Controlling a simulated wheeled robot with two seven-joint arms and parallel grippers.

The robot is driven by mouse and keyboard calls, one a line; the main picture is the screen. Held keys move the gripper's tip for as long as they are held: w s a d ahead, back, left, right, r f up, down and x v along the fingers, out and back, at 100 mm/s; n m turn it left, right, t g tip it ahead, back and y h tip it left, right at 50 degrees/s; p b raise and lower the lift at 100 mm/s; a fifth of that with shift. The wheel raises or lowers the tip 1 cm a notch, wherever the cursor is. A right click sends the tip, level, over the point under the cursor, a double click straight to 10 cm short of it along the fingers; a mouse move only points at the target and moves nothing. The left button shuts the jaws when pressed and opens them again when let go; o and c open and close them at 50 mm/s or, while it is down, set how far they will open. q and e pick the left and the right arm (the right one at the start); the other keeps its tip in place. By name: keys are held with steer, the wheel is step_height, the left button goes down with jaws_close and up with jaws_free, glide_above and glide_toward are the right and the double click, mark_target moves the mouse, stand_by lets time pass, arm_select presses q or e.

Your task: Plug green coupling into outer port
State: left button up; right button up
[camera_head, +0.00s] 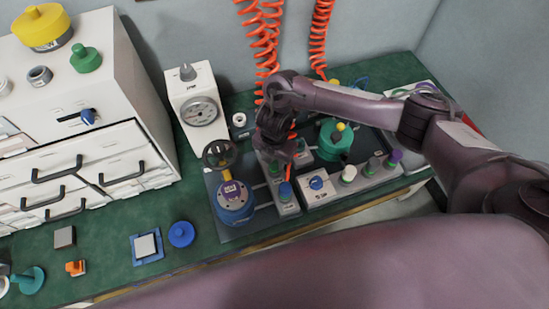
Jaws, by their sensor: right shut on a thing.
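My right gripper (274,146) is over the narrow grey port block (288,208), pointing down and shut on what appears to be the green coupling, which its fingers mostly hide. A coiled orange hose (262,40) runs down to the gripper. Green shows on the block just below the fingers, but I cannot tell whether it is the coupling or a port ring. A blue fitting (285,190) is at the block's near end. The outer port cannot be made out, nor whether anything is seated in it. My left gripper is not in view.
A blue round valve (234,200) with a dark handwheel stands left of the block. A white gauge box (199,110) is behind it. Right are a green vessel (335,140) and a panel with knobs (348,174). A second orange hose (320,35) hangs behind my right arm.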

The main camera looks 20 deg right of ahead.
steer(key=shift+f, duration=0.1)
steer(key=o, duration=1.1)
step_height(320, 180, up, 8)
steer(key=shift+f+p, duration=0.1)
steer(key=shift+p, duration=0.95)
